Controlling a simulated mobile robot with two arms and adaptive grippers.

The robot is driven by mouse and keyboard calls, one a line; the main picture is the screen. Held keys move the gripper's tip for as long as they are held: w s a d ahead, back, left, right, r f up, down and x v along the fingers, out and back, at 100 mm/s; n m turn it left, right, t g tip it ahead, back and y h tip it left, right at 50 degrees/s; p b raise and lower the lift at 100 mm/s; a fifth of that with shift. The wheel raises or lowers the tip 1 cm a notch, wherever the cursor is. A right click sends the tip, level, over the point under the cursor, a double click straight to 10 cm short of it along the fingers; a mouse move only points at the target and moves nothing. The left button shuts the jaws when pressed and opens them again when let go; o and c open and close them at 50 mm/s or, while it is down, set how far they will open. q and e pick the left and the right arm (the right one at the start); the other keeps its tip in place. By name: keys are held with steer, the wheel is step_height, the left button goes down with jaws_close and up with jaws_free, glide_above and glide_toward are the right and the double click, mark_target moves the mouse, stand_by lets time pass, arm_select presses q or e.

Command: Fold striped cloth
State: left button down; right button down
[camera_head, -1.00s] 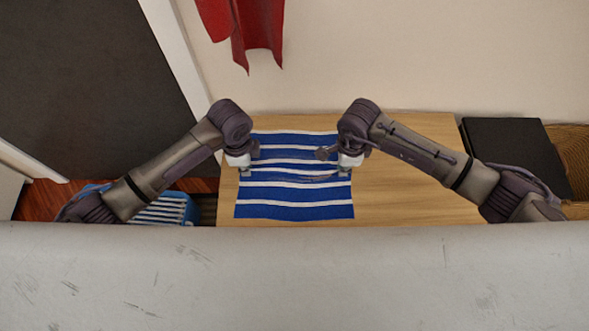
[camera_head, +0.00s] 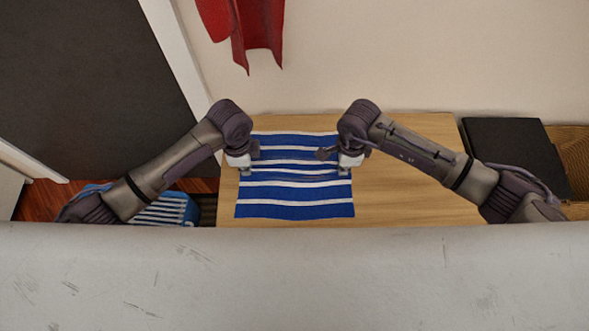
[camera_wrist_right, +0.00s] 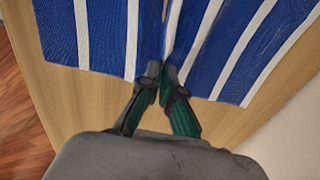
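The blue cloth with white stripes (camera_head: 295,210) lies on the wooden table, with a slightly rippled band across its middle. My left gripper (camera_head: 240,167) is at the cloth's left edge. Its fingertips are too small to tell whether they are open or shut. My right gripper (camera_head: 347,167) is at the right edge. In the right wrist view, my right gripper (camera_wrist_right: 162,78) has its fingertips together on the cloth's edge, and the cloth (camera_wrist_right: 218,60) rises into a narrow ridge there. My wrists hide parts of both edges.
The wooden table (camera_head: 420,200) is clear to the right of the cloth. A black flat-topped object (camera_head: 515,150) and a wicker basket (camera_head: 575,160) stand beyond its right end. A blue slatted crate (camera_head: 165,208) is at the left. Red fabric (camera_head: 258,30) hangs on the wall behind.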

arm_select(q)
steer(key=shift+s, duration=0.1)
arm_select(e)
steer(key=shift+s+d, duration=0.1)
steer(key=shift+s, duration=0.05)
stand_by(0.6)
